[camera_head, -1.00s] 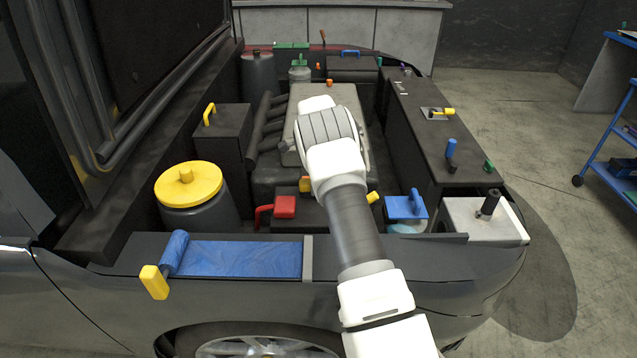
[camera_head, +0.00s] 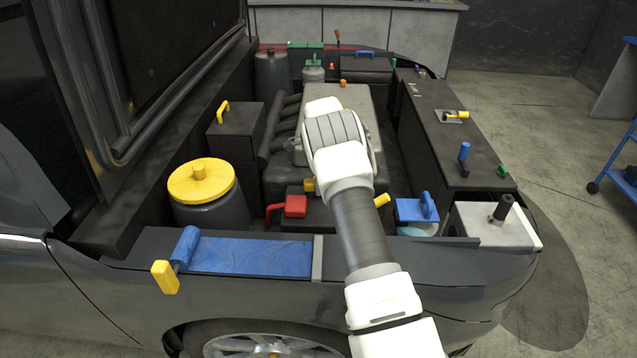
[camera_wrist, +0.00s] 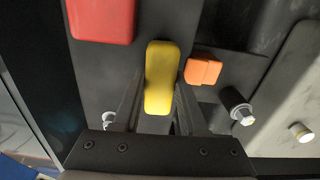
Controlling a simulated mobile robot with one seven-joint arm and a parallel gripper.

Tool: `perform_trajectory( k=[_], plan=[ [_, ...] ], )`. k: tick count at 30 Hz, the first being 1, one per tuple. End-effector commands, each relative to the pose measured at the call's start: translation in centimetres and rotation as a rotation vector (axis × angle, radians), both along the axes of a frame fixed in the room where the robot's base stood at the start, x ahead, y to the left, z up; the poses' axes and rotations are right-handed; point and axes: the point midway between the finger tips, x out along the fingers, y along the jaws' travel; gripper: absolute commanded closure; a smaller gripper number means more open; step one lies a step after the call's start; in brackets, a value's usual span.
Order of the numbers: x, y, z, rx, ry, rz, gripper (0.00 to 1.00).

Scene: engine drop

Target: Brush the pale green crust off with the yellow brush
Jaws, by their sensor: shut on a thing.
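The yellow brush (camera_wrist: 161,72) shows as a yellow handle in the wrist view, between the two dark fingers of my gripper (camera_wrist: 158,100). My gripper is shut on it. A yellow piece (camera_head: 382,200) shows just right of my arm in the head view; I cannot tell whether it is the brush. My gripper is hidden behind my arm there. Two bolt-like posts stand on the dark surface in the wrist view, a pale one (camera_wrist: 108,119) at the left and a dark one with a pale tip (camera_wrist: 241,113) at the right. I cannot make out any pale green crust for certain.
A red block (camera_wrist: 101,18) and an orange block (camera_wrist: 203,68) are close to the brush. In the head view, a red-handled part (camera_head: 291,206), a yellow-lidded can (camera_head: 201,183) and a blue-handled part (camera_head: 416,209) surround my arm. A blue cloth (camera_head: 250,256) covers the near edge.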

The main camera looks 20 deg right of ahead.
Motion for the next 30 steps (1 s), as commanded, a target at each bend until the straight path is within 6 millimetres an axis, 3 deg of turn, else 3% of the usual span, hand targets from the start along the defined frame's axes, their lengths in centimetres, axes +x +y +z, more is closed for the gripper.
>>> perform_trajectory(
  k=[30],
  plan=[
    [-1.9,-4.4,-0.2,-0.001,0.001,-0.001,1.0]
  ],
)
